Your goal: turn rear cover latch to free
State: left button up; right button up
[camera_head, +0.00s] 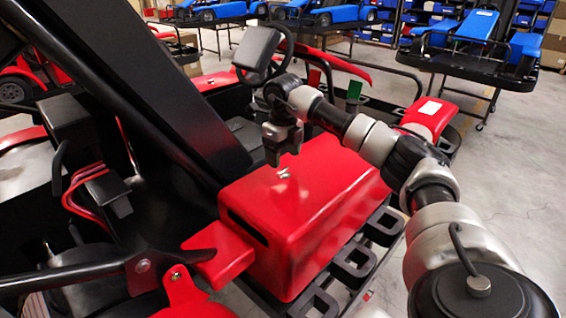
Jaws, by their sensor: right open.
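The red rear cover (310,215) is a box-like shell on the kart, with a dark slot in its near-left side. A small silvery latch (284,173) sits on its top face, and its exact turn is too small to tell. My right gripper (282,152) points down just above and behind the latch, near the cover's far-left top edge. It is open, with nothing seen between its fingers, and I cannot tell whether it touches the cover. My left gripper is not in view.
A black frame bar (125,85) slants across the left. The steering wheel (264,52) stands behind my right gripper. A black side rail (352,265) with square openings runs along the cover's right. Blue karts on stands (475,42) are farther back, with open floor at right.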

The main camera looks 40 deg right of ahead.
aim_at(278, 175)
notch_tip(278, 175, down, 4)
jog(key=shift+w+f+p, duration=0.1)
jog(key=shift+w+p, duration=0.05)
jog(key=shift+p, duration=0.3)
jog(key=c, duration=0.9)
